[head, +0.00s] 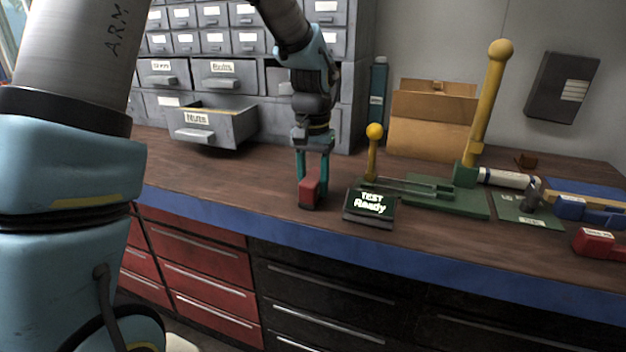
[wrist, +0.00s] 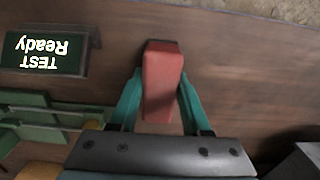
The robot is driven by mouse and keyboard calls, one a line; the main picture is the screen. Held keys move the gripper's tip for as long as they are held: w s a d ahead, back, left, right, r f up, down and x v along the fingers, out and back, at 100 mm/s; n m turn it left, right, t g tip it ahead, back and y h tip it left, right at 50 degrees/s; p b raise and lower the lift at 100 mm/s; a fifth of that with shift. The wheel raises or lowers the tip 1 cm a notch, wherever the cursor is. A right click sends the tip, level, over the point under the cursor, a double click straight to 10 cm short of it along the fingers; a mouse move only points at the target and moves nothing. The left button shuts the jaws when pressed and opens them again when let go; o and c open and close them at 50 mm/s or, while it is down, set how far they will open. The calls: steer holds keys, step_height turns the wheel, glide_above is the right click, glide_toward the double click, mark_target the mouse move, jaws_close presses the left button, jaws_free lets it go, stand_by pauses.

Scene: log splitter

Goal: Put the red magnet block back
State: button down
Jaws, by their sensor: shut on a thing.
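The red magnet block (head: 309,191) has a dark base and is upright between the fingers of my gripper (head: 311,176). It also shows in the wrist view (wrist: 162,82), with a teal finger on each side. My gripper points down and is shut on the block. The block is at or just above the wooden bench top, left of the small black display; I cannot tell whether its base touches the wood.
The display (head: 370,205) reads "TEST Ready". Behind it are a green-based lever fixture (head: 445,203) and a cardboard box (head: 432,120). An open "Nuts" drawer (head: 212,128) juts out at left. A red labelled item (head: 598,243) lies far right. Bench left of the block is clear.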

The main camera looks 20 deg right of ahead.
steer(key=shift+f, duration=0.2)
steer(key=shift+c, duration=1.8)
jaws_free()
